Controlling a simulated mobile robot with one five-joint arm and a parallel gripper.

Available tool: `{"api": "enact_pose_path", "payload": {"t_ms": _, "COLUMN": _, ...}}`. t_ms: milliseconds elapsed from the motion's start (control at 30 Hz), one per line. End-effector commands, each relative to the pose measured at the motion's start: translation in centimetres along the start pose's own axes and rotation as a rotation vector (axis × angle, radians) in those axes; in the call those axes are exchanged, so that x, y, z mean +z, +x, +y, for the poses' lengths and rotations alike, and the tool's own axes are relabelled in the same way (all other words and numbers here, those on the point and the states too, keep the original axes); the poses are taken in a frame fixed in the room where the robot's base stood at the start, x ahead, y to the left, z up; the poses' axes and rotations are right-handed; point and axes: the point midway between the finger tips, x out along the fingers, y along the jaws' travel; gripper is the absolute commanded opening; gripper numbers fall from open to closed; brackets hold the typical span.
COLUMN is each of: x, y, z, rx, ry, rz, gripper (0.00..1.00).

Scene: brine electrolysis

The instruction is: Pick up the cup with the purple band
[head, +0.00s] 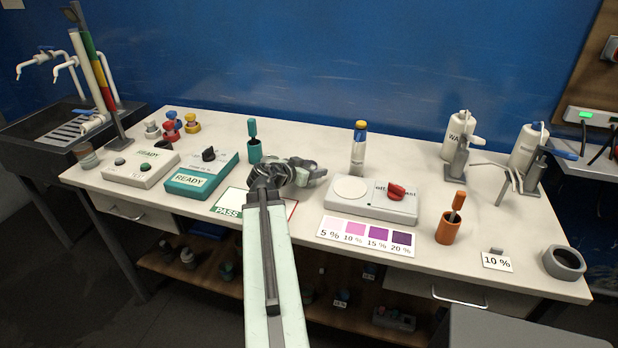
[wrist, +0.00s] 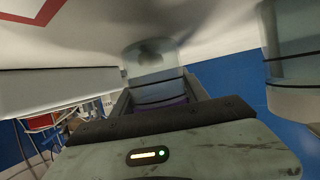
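A clear, greyish cup (wrist: 150,55) with a purple band (wrist: 168,103) is in the middle of the wrist view, which looks tilted far over. The band is low between the two fingers of my gripper (wrist: 160,95), and my gripper's body covers the part below it. The fingers lie close along both sides of the cup. I cannot tell whether they touch it. In the head view my gripper (head: 300,172) is low over the table behind the PASS card (head: 228,203). It hides the cup there.
A white stirrer with a red knob (head: 372,201) stands right of my gripper, and a teal holder (head: 255,150) stands to its left. A yellow-topped bottle (head: 358,148) is behind. A pale banded cylinder (wrist: 292,60) stands close at the right in the wrist view.

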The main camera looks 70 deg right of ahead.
Motion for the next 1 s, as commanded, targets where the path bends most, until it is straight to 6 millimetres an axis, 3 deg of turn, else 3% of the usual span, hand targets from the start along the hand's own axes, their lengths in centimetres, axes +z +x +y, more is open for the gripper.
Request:
{"api": "enact_pose_path", "payload": {"t_ms": 367, "x": -0.6, "y": -0.3, "z": 0.0, "rx": 0.000, "ry": 0.000, "rz": 0.000, "gripper": 0.02}}
{"api": "enact_pose_path", "payload": {"t_ms": 567, "x": -3.5, "y": -1.5, "z": 0.0, "rx": 0.000, "ry": 0.000, "rz": 0.000, "gripper": 0.02}}
{"api": "enact_pose_path", "payload": {"t_ms": 800, "x": -8.3, "y": -3.4, "z": 0.0, "rx": 0.000, "ry": 0.000, "rz": 0.000, "gripper": 0.02}}
{"api": "enact_pose_path", "payload": {"t_ms": 1000, "x": -9.5, "y": -4.0, "z": 0.0, "rx": 0.000, "ry": 0.000, "rz": 0.000, "gripper": 0.02}}
